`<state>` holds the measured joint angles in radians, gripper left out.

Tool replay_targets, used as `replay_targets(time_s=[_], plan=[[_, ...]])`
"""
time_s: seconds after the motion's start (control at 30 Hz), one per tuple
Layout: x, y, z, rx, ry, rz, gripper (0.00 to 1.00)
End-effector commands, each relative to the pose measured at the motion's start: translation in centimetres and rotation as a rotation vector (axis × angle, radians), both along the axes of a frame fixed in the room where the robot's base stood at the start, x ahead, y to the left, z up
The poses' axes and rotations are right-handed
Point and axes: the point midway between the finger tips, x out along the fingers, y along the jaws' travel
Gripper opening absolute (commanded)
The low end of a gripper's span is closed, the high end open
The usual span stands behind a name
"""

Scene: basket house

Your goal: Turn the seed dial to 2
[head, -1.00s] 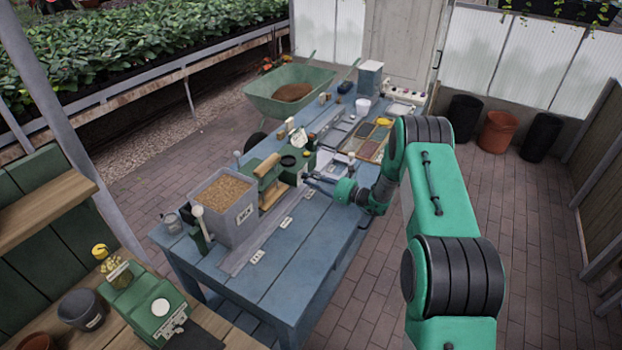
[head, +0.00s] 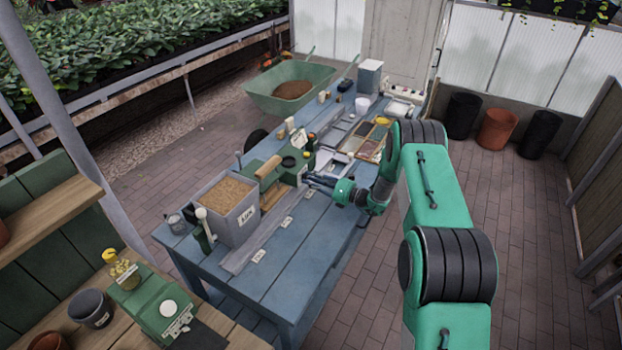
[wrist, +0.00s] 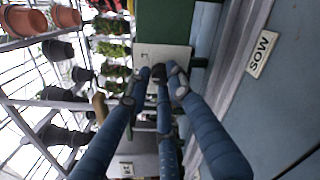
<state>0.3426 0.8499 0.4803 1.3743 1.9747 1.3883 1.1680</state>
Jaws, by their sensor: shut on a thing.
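A green machine (head: 268,172) with a wooden roller on top stands on the blue workbench. The seed dial is a small dark knob (wrist: 159,73) on a pale plate (wrist: 176,56) on the machine's side, seen in the wrist view. My gripper (wrist: 161,74) reaches the plate with its blue-grey fingers around the knob, shut on it. In the head view my gripper (head: 311,181) meets the machine's right side and hides the dial. The plate carries a faint mark, but the fingers cover much of it. I cannot read the dial's setting.
A grey bin of brown mix (head: 226,200) stands in front of the machine on the workbench (head: 285,265). Seed trays (head: 366,140) lie behind. A SOW label (wrist: 262,54) lies on the bench beside the gripper. The bench's front right is clear.

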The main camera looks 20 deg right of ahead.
Motion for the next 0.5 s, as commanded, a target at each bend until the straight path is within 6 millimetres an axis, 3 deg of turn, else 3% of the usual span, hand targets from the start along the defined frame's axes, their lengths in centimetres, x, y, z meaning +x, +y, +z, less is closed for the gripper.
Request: replay_targets(time_s=[0.03, 0.47, 0.5], plan=[[0.41, -0.35, 0.67, 0.004, -0.004, -0.006, 0.0], [0.5, -0.44, 0.73, 0.012, 0.002, -0.007, 0.0], [0.5, -0.44, 0.73, 0.012, 0.002, -0.007, 0.29]])
